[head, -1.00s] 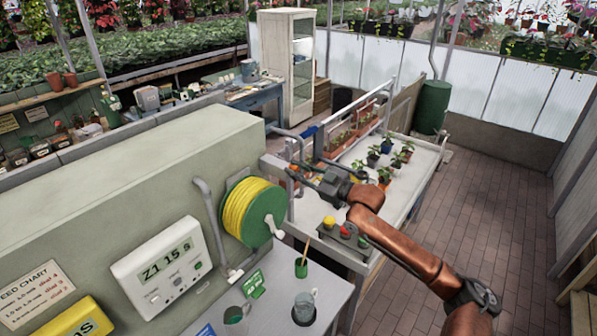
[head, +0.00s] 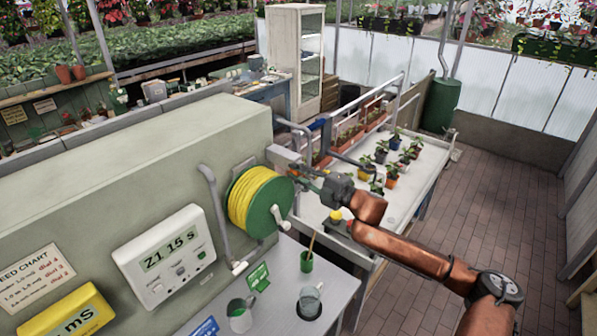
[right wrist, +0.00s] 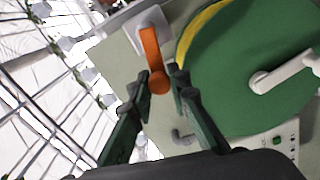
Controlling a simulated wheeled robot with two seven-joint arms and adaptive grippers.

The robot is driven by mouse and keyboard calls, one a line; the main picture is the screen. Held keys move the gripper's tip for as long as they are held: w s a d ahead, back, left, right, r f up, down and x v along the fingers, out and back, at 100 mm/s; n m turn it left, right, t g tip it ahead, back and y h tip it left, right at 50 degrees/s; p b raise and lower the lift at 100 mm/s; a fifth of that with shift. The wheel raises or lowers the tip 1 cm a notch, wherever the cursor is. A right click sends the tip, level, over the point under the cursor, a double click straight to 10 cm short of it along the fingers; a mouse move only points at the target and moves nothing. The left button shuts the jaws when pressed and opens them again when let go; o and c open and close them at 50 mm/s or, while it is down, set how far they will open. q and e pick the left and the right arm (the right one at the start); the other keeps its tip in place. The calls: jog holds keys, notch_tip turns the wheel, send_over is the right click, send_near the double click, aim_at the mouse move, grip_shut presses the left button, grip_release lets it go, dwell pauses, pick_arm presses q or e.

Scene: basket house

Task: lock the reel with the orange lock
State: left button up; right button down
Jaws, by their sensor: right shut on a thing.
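The orange lock (right wrist: 152,52) is a lever with a round knob at its lower end, on a pale mount beside the reel in the right wrist view. My right gripper (right wrist: 162,80) is shut on it, with one dark green finger on each side near the knob. The reel (head: 259,204) has green sides, yellow hose and a white crank; its green face (right wrist: 245,70) fills the right of the wrist view. In the head view my right gripper (head: 302,182) is at the reel's upper right, and the lock cannot be made out there. My left gripper is out of view.
A grey-green wall unit (head: 130,165) carries the reel and a white timer box (head: 165,257). A small table (head: 280,290) with cups stands below the reel. A pale bench (head: 415,195) with potted plants lies behind my right arm. The brick floor at right is clear.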

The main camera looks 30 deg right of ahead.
jog(key=shift+f+n+b, duration=0.4)
jog(key=shift+f+n, duration=0.25)
jog(key=shift+n, duration=0.55)
jog(key=shift+f, duration=0.1)
jog(key=c, duration=1.8)
grip_release()
jog(key=shift+s, duration=0.15)
jog(key=shift+v, duration=5.9)
